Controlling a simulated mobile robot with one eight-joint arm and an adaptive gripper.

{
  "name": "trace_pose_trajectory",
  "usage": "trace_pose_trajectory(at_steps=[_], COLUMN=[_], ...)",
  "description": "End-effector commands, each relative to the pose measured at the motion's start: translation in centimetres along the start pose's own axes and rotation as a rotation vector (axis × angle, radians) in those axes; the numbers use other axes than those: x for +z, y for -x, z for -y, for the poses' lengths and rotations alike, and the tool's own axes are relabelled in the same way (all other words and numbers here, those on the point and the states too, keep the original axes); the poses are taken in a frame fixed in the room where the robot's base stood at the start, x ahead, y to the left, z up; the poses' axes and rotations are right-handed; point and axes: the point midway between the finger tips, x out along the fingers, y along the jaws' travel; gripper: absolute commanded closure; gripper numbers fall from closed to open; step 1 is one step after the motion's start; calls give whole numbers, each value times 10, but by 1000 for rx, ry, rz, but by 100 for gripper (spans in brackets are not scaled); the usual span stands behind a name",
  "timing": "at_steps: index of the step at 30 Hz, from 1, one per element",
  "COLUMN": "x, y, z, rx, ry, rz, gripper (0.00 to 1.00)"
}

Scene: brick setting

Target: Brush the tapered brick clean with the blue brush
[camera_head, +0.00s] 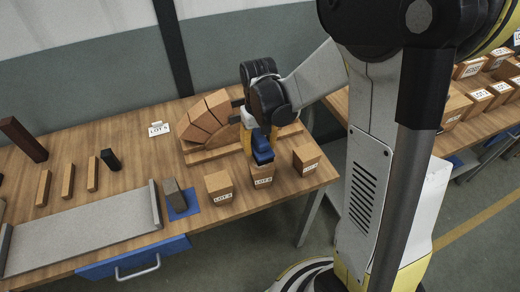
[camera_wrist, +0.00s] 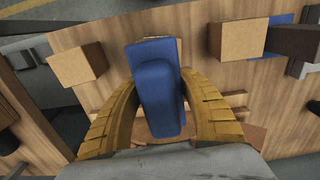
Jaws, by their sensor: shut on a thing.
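My gripper (camera_head: 259,140) is shut on the blue brush (camera_head: 262,150), over the right part of the table. In the wrist view its yellow fingers (camera_wrist: 160,105) press both sides of the blue brush (camera_wrist: 158,85). The brush's underside is hidden. A grey-brown block, apparently the tapered brick (camera_head: 173,192), stands on a blue mat (camera_head: 190,208) left of my gripper, apart from the brush. In the wrist view this dark block (camera_wrist: 294,42) is at the upper right. Several wedge-shaped bricks (camera_head: 208,120) form part of an arch behind my gripper.
A grey tray (camera_head: 85,233), upright slim bricks (camera_head: 68,180) and a black block (camera_head: 110,160) occupy the left. A lot sign (camera_head: 158,128) stands behind.

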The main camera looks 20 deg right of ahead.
Motion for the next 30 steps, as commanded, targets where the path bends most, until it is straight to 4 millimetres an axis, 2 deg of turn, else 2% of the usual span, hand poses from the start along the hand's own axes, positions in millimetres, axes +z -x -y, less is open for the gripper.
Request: trace_pose_trajectory(at_steps=[1,12,30], x=[-1,-7,-8], y=[8,39,41], z=[0,1,1], rx=[0,0,0], ry=[0,0,0], rz=[0,0,0], gripper=[94,94,94])
